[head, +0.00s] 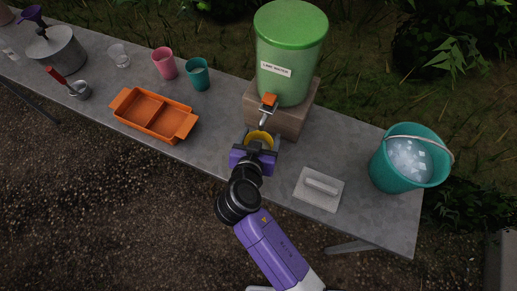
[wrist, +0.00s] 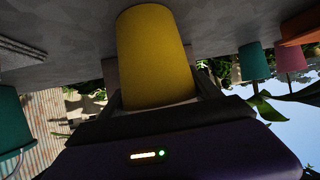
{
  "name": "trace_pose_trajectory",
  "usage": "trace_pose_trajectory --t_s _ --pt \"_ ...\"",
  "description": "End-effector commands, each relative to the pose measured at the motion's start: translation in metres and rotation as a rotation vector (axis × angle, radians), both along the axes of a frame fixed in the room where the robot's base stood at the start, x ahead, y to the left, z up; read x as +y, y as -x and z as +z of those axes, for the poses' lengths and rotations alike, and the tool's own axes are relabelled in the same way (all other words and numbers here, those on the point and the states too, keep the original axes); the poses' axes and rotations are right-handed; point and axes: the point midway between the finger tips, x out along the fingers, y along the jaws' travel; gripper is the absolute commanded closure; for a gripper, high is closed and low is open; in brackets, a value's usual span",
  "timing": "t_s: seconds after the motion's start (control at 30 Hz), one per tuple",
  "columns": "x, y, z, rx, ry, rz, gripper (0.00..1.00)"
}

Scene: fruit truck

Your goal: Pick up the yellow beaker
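The yellow beaker (head: 259,136) stands upright on the grey table, just below the orange tap of the green dispenser. In the wrist view, which is upside down, the beaker (wrist: 157,55) fills the upper middle. My gripper (head: 260,143) is at the beaker from the table's front side, with one finger on either side of it. In the wrist view my gripper (wrist: 160,92) appears open around the beaker, its fingers close to the wall. The near part of the beaker is partly hidden by the gripper body; whether a finger touches it is not clear.
The green dispenser (head: 288,62) stands on a wooden block (head: 284,121) right behind the beaker. An orange tray (head: 153,116), teal cup (head: 198,75) and pink cup (head: 164,64) are left.

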Motion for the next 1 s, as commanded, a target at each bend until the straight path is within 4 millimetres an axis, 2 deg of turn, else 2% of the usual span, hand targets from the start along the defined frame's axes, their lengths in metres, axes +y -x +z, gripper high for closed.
trace_pose_trajectory --t_s 0.03,0.2,0.67,1.0 --pt "0.000 0.000 0.000 0.000 0.000 0.000 0.55" --pt "0.000 0.000 0.001 -0.001 0.000 0.000 0.86" --pt "0.000 0.000 0.006 -0.002 -0.002 0.000 0.86" --pt "0.000 -0.001 0.031 -0.003 -0.002 -0.001 0.86"
